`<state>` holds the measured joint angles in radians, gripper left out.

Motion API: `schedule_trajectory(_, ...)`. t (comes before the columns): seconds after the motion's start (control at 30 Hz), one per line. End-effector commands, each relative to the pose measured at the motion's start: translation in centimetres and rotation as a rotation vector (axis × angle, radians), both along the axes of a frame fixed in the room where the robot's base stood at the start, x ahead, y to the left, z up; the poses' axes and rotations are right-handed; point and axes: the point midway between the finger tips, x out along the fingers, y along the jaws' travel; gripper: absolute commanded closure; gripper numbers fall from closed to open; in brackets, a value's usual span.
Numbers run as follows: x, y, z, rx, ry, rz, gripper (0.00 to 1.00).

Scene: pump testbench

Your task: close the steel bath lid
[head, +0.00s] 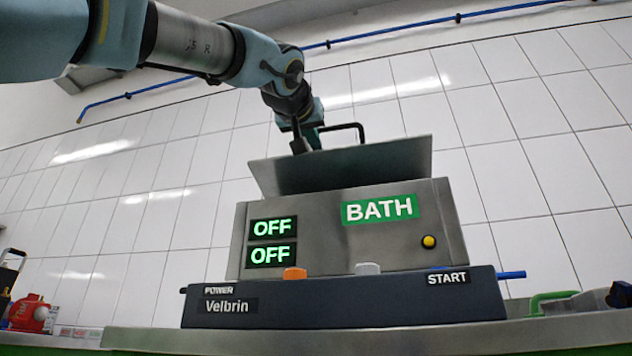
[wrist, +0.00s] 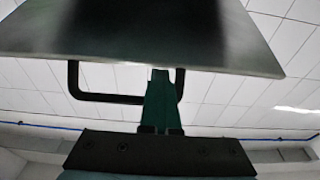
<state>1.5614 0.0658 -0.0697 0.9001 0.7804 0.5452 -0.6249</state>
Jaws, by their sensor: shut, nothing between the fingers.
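The steel bath lid (head: 345,168) is raised and tilted above the grey bath housing (head: 330,230), which has a green BATH label. In the wrist view the lid (wrist: 140,35) fills the top as a dark plate. Its black bar handle (head: 348,127) shows past the upper edge, and also in the wrist view (wrist: 74,80). My gripper (head: 312,140) is by the lid's upper edge, left of most of the handle. In the wrist view its green fingers (wrist: 160,80) are together and empty, overlapping the handle's right part; contact cannot be told.
The dark base (head: 345,303) carries an orange button (head: 295,273), a grey button (head: 367,268) and START and POWER labels. Two displays (head: 272,229) read OFF. A red object (head: 33,314) stands far left and a green handle (head: 552,300) right. Space above the lid's right side is clear.

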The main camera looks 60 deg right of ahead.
Motion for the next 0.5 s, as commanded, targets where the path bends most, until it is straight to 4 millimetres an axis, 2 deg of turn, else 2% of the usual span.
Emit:
schedule_trajectory(0.03, 0.0, 0.2, -1.6, -0.001, 0.000, 0.002, 1.00)
schedule_trajectory(0.1, -0.1, 0.4, -2.5, -0.002, 0.000, 0.001, 1.00)
schedule_trajectory(0.5, -0.1, 0.7, -6.3, -0.001, 0.000, 0.001, 1.00)
